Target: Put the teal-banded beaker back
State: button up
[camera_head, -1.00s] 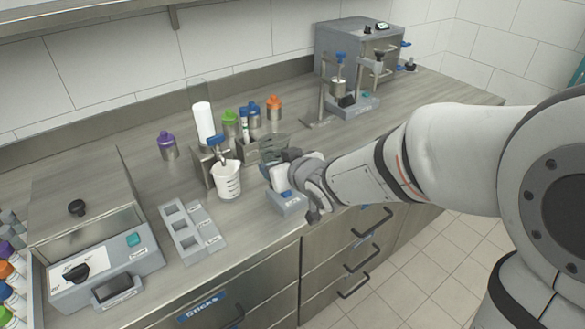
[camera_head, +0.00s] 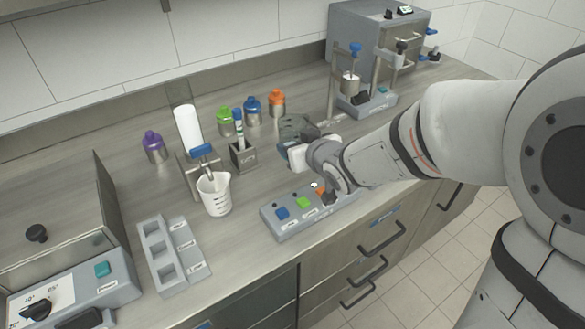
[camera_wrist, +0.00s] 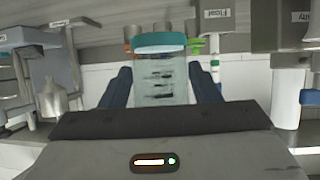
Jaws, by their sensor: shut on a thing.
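The teal-banded beaker (camera_wrist: 160,78) is clear with dark markings and stands between the two dark blue fingers of my gripper (camera_wrist: 162,88) in the wrist view. Its teal band (camera_wrist: 160,41) is at the top of that picture. In the head view, my gripper (camera_head: 297,148) is shut on the beaker (camera_head: 291,128) over the counter, behind the button box. The beaker is partly hidden by the gripper there, and I cannot tell whether its base touches the counter.
A white measuring cup (camera_head: 214,194) sits under a tap left of my gripper. A button box (camera_head: 290,222) lies in front, and a grey slotted tray (camera_head: 176,256) at left. Capped bottles (camera_head: 252,106) and a stick holder (camera_head: 243,153) stand behind left; a press (camera_head: 368,104) stands behind right.

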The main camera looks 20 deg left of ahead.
notch_tip(320, 180, down, 4)
jog(key=shift+a+f, duration=0.1)
jog(key=shift+s+f+b, duration=0.1)
jog(key=shift+f+b, duration=0.3)
jog(key=shift+f, duration=1.45)
jog(key=shift+f, duration=0.15)
jog(key=o, duration=1.2)
jog(key=shift+o, duration=0.2)
